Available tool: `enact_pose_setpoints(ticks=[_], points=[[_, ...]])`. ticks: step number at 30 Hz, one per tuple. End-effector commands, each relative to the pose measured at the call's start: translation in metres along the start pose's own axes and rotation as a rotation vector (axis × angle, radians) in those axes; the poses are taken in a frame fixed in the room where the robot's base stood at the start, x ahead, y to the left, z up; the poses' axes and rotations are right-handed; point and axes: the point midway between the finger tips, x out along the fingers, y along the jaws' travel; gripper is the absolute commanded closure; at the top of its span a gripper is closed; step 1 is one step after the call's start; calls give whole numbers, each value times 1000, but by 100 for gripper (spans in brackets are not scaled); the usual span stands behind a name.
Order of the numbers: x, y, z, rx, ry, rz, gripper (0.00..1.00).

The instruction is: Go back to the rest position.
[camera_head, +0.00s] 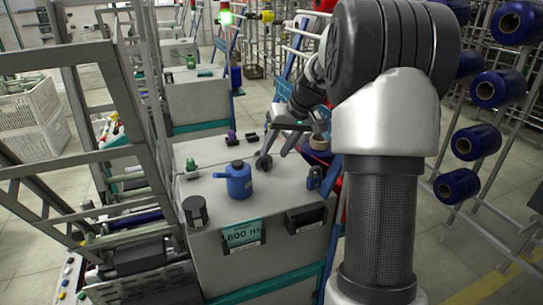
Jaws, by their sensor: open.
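My gripper (276,148) hangs over the far part of the grey machine top (270,195), with its fingers pointing down and apart. No object shows between the fingers. A small dark round item (264,163) is close below the left finger; I cannot tell whether they touch. My arm reaches forward from the right side of the view and hides part of the area behind it.
On the top stand a blue can with a spout (238,181), a dark cylinder (195,212), a green item (191,165) and a purple item (232,137). A grey frame (118,80) rises at left. Blue spools (476,142) hang at right.

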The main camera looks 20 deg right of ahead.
Motion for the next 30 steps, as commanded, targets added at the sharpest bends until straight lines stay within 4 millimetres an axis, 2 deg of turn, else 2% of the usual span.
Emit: enact_pose_setpoints(ticks=[3,6,22,26,29,30], points=[[-16,0,-1,0,1,0,60],[-22,0,0,0,-1,-1,60],[-25,-2,1,-1,-1,0,60],[-40,-20,9,-16,0,16,60],[-65,-53,29,-44,2,46,60],[-76,-68,42,-56,4,60,60]])
